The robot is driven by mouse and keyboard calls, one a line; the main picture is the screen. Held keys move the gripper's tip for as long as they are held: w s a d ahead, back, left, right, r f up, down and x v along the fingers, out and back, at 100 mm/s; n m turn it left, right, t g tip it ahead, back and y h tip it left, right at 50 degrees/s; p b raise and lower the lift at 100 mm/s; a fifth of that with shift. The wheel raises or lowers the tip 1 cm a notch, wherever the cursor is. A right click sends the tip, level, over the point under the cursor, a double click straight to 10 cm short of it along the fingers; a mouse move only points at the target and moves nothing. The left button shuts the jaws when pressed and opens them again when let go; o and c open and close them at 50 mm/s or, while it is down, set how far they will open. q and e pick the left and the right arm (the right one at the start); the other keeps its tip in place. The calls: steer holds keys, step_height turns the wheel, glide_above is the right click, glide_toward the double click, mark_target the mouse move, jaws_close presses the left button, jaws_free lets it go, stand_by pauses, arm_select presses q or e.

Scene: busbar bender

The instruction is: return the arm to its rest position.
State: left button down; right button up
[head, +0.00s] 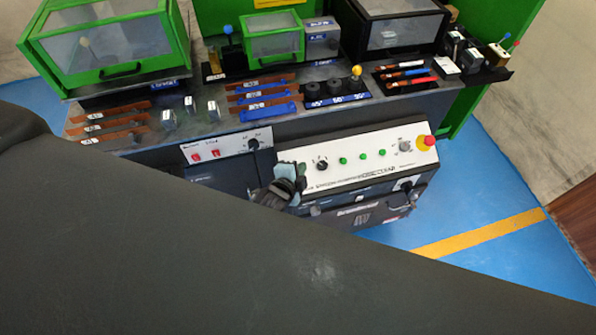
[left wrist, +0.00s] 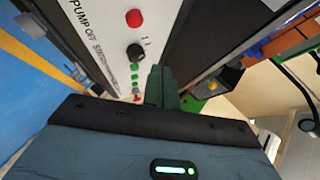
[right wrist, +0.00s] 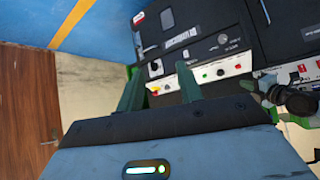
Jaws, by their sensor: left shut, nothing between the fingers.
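My left gripper (head: 288,180) is in front of the left end of the sloped white control panel (head: 335,183). In the left wrist view its two dark green fingers (left wrist: 160,84) are together and empty, near the panel's black knob (left wrist: 135,51). I cannot tell if they touch the panel. My right gripper (right wrist: 160,88) shows only in the right wrist view; its two fingers are apart with nothing between them. The left gripper also shows at the right of that view (right wrist: 290,98). A large dark arm link of mine hides the lower part of the head view.
A red stop button (head: 425,141) sits on the panel's right end. The workbench (head: 300,125) behind holds copper bars, a green-framed box (head: 115,45) and a black-framed box (head: 400,28). Blue floor (head: 480,195) with a yellow stripe (head: 485,233) is clear at right.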

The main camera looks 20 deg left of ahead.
arm_select(q)
steer(key=shift+s, duration=0.1)
arm_select(e)
steer(key=shift+w+r, duration=0.2)
steer(key=shift+w, duration=0.15)
